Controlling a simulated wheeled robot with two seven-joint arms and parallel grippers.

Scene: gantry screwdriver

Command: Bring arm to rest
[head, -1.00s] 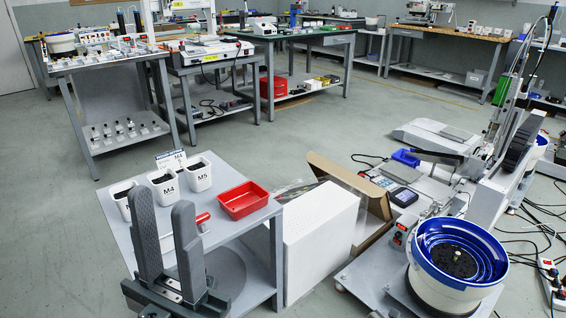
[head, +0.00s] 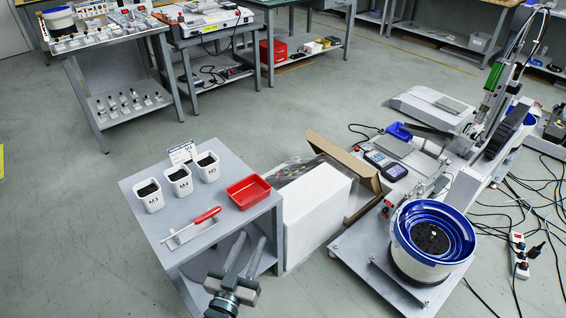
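My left gripper (head: 250,238) comes in at the bottom of the head view, low by the front right side of the small grey table (head: 165,235). Its two grey fingers point up and away with a gap between them and nothing in the gap. A red-handled screwdriver (head: 207,215) lies on a small metal holder (head: 190,234) on this table, apart from the gripper. My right gripper is not in view.
White cups of screws, M3 (head: 150,196), M4 (head: 180,182) and M5 (head: 208,168), and a red tray (head: 248,192) stand on the small table. A white box (head: 315,215) is beside it. A gantry machine with a blue bowl feeder (head: 433,235) stands at right. Open floor lies left.

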